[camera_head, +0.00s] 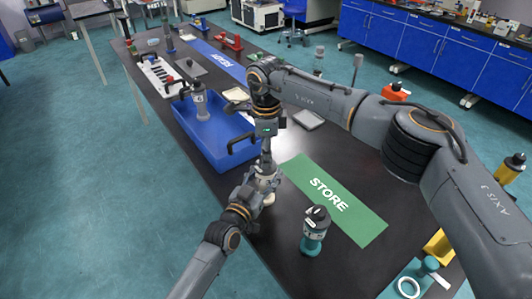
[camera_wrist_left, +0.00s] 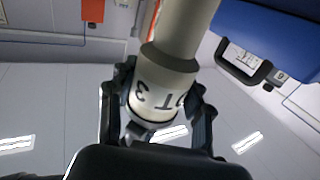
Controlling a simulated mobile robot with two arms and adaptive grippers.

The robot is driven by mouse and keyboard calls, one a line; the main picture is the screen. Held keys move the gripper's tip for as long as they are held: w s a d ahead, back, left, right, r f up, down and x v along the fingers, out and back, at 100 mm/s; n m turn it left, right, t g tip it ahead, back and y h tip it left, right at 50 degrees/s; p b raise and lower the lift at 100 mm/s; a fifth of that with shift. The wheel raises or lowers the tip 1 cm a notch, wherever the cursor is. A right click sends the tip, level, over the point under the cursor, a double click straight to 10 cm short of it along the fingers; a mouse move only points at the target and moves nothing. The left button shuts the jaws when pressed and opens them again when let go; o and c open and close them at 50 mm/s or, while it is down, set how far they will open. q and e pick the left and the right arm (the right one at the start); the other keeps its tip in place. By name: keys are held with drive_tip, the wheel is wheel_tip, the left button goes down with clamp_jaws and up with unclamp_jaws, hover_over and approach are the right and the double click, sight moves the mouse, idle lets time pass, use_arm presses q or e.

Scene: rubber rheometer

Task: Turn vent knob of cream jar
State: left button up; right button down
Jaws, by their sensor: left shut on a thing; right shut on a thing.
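The cream jar (camera_head: 269,199) is held above the dark bench, with its pale lower end showing below my left gripper (camera_head: 262,178). My right gripper (camera_head: 266,150) points down from above and is shut at the jar's top end. The vent knob is hidden by the grippers, so I cannot tell its angle.
A teal jar (camera_head: 314,232) stands in front of the green STORE mat (camera_head: 335,200). A blue tray (camera_head: 225,150) with a grey bottle (camera_head: 199,100) lies behind left. Teal parts (camera_head: 408,286) and a yellow block (camera_head: 440,245) sit at the front right.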

drive_tip(key=shift+m, duration=1.1)
drive_tip(key=c, duration=1)
unclamp_jaws()
drive_tip(key=shift+r, duration=0.1)
wheel_tip(320, 180, up, 12)
drive_tip(key=shift+f, duration=0.1)
